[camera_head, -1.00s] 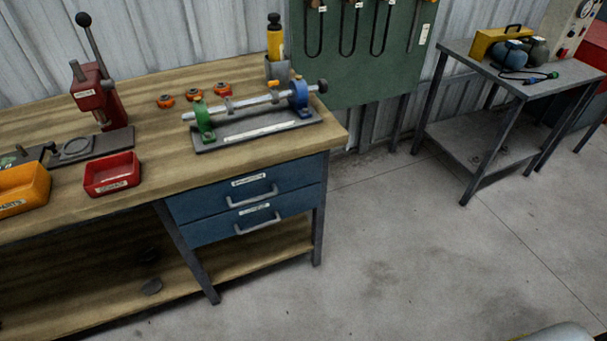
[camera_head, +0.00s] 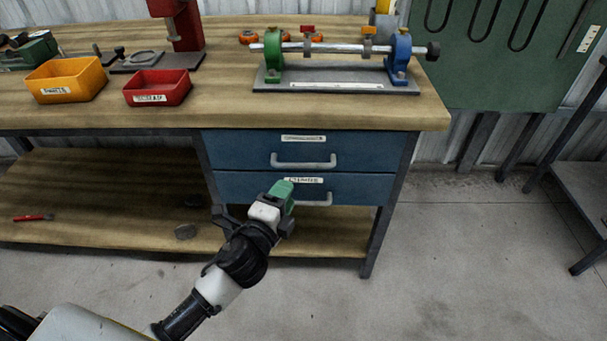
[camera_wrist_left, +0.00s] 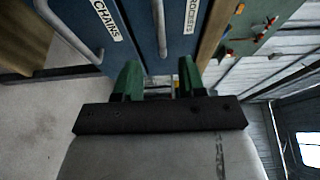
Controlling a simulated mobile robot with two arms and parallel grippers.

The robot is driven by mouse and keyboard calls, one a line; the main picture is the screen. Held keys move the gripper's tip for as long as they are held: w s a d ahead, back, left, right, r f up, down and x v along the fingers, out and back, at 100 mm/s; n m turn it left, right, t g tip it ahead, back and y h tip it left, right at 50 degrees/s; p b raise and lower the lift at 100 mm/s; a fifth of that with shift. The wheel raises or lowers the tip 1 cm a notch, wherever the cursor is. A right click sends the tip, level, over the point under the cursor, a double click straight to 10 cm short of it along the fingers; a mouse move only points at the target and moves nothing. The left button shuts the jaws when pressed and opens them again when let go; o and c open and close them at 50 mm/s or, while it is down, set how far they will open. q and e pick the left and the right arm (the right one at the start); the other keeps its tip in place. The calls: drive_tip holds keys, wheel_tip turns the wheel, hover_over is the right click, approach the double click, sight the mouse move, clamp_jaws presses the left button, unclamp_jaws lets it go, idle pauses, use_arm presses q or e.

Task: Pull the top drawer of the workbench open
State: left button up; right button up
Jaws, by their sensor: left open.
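The workbench has two blue drawers under its right end, and both look shut. The top drawer (camera_head: 240,147) has a grey bar handle (camera_head: 304,164) and a white label. In the left wrist view, turned on its side, the top drawer's handle (camera_wrist_left: 160,28) lies ahead, in line with the gap between the fingers. My left gripper (camera_head: 282,190) overlaps the lower drawer (camera_head: 360,190) in the head view and hides part of its handle. In the wrist view its green fingers (camera_wrist_left: 159,80) are apart, with nothing between them. My right gripper is not in view.
On the bench top (camera_head: 225,110) stand a shaft fixture (camera_head: 335,87), a red bin (camera_head: 158,88), an orange bin (camera_head: 66,80) and a red press (camera_head: 183,25). A lower shelf (camera_head: 110,200) runs left of the drawers. The floor (camera_head: 450,270) in front is clear.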

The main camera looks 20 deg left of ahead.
sight(302, 168)
use_arm(q)
drive_tip(key=w, duration=0.6)
drive_tip(key=w+d, duration=0.1)
drive_tip(key=w, duration=0.2)
drive_tip(key=shift+w, duration=0.3)
drive_tip(key=shift+w+b, duration=0.3)
drive_tip(key=shift+w, duration=0.1)
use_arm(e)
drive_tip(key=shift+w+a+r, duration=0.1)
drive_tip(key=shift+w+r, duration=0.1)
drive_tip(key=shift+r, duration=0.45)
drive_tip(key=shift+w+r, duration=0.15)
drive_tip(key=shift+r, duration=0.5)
use_arm(q)
clamp_jaws()
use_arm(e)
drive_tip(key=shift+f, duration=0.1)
